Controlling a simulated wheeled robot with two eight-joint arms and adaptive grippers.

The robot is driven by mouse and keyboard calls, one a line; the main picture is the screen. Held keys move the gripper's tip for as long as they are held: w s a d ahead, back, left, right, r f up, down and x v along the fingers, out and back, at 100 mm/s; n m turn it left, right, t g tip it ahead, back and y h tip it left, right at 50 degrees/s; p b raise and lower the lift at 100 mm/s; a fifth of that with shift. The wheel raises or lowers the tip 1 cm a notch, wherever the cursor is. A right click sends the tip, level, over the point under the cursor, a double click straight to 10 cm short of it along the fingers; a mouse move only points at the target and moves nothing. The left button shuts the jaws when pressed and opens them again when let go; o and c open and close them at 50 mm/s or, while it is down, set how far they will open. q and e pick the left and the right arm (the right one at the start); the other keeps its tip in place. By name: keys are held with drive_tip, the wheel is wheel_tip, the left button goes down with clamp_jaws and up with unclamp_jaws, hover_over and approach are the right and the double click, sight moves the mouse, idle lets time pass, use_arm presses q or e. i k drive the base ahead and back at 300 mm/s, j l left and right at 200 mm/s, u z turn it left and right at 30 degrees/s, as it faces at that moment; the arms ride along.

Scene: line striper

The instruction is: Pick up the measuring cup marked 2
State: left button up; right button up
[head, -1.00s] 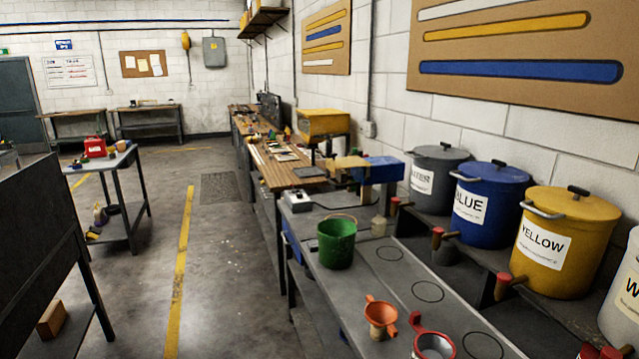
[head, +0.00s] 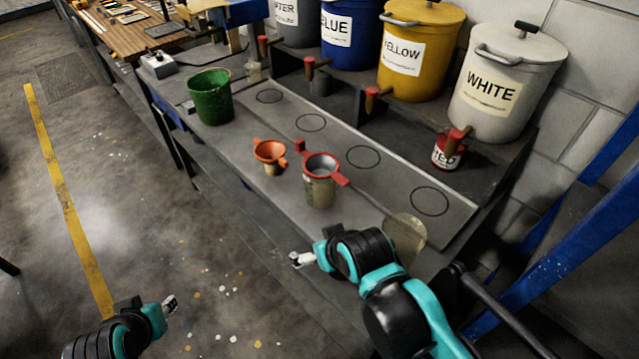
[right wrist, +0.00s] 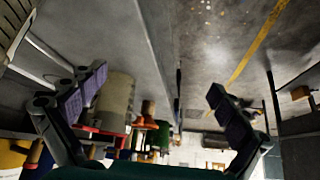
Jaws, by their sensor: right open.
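No mark 2 can be read on any vessel. A beige cylindrical cup (head: 319,193) stands on the bench with a red-rimmed strainer (head: 320,164) on top. It shows upside down in the right wrist view (right wrist: 116,98), near the left finger. A pale translucent vessel (head: 408,232) stands partly hidden behind my right arm. An orange funnel (head: 270,152) sits left of the strainer. My right gripper (head: 299,259) is open and empty at the bench's front edge; its spread fingers show in the right wrist view (right wrist: 158,101). My left gripper (head: 170,304) is over the floor, its jaws too small to judge.
A green bucket (head: 210,97) stands at the bench's left. Blue (head: 350,32), yellow (head: 421,45) and white (head: 505,80) drums line the back shelf, with a red-labelled can (head: 448,152) below. Blue posts (head: 560,245) rise at right. The circle-marked strip (head: 345,140) has bare circles.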

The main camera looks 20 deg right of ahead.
sight(321, 194)
drive_tip(key=k, duration=0.6)
drive_tip(key=j+z, duration=0.15)
drive_tip(key=z, duration=1.7)
drive_tip(key=k+j+z, duration=0.2)
drive_tip(key=j, duration=0.2)
drive_tip(key=j+z, duration=0.15)
drive_tip(key=j, duration=0.25)
drive_tip(key=k, duration=0.05)
